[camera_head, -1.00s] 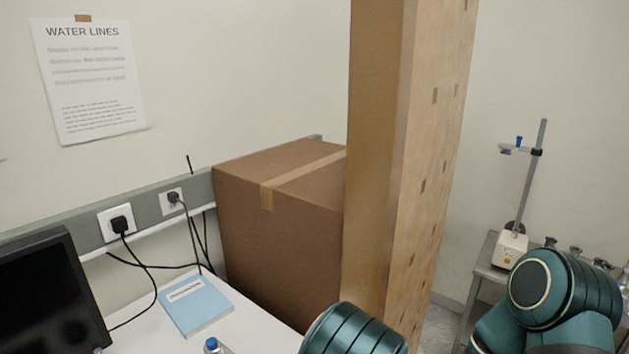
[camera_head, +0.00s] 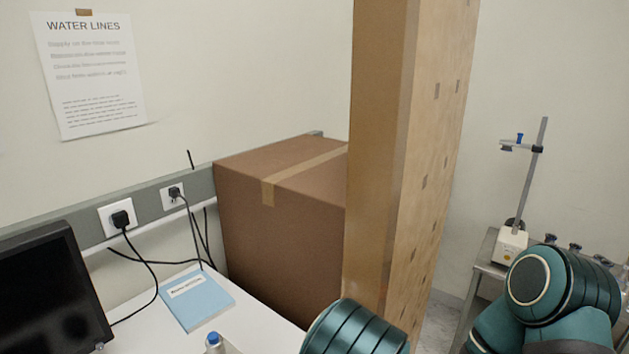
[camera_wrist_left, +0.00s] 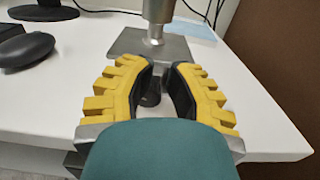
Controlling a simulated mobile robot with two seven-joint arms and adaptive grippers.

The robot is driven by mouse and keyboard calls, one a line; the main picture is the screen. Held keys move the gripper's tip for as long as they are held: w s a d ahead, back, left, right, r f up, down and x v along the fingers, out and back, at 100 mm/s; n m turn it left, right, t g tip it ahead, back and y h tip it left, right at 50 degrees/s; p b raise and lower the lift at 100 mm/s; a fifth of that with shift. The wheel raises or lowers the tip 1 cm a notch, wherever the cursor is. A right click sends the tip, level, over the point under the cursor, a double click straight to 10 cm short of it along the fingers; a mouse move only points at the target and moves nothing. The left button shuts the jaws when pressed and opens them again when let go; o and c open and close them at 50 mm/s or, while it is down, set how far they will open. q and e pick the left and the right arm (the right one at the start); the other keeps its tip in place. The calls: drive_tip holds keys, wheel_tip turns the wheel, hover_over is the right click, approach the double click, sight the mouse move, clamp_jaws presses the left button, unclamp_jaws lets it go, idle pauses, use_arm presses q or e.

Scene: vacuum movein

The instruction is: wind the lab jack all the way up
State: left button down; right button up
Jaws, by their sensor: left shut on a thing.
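My left gripper (camera_wrist_left: 162,70) shows in the left wrist view, its yellow fingers with dark pads close together at the front of the white table. It is shut on a small dark knob (camera_wrist_left: 151,94), partly hidden between the pads. Just beyond the fingertips stands a grey metal thing with a square base plate (camera_wrist_left: 128,41) and an upright column (camera_wrist_left: 158,11), which looks like part of the lab jack; its top is out of frame. How the knob joins it is hidden. Neither gripper shows in the head view, only teal links of my arms.
A blue-capped bottle (camera_head: 213,341) and a blue book (camera_head: 197,300) are on the table (camera_head: 262,332), with a monitor (camera_head: 50,290) at left. A large cardboard box (camera_head: 270,240) and a tall brown panel (camera_head: 375,150) stand behind. A mouse (camera_wrist_left: 28,49) lies left.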

use_arm(q)
drive_tip(key=shift+w+d+f, duration=0.1)
drive_tip(key=shift+d+f, duration=0.1)
drive_tip(key=shift+d, duration=0.15)
drive_tip(key=shift+r, duration=0.15)
drive_tip(key=shift+w+d+r+p, duration=0.1)
drive_tip(key=shift+w+d+p, duration=0.05)
drive_tip(key=shift+p, duration=0.15)
drive_tip(key=v, duration=0.5)
drive_tip(key=shift+s+d+r, duration=0.15)
drive_tip(key=shift+s, duration=0.15)
drive_tip(key=shift+s, duration=0.1)
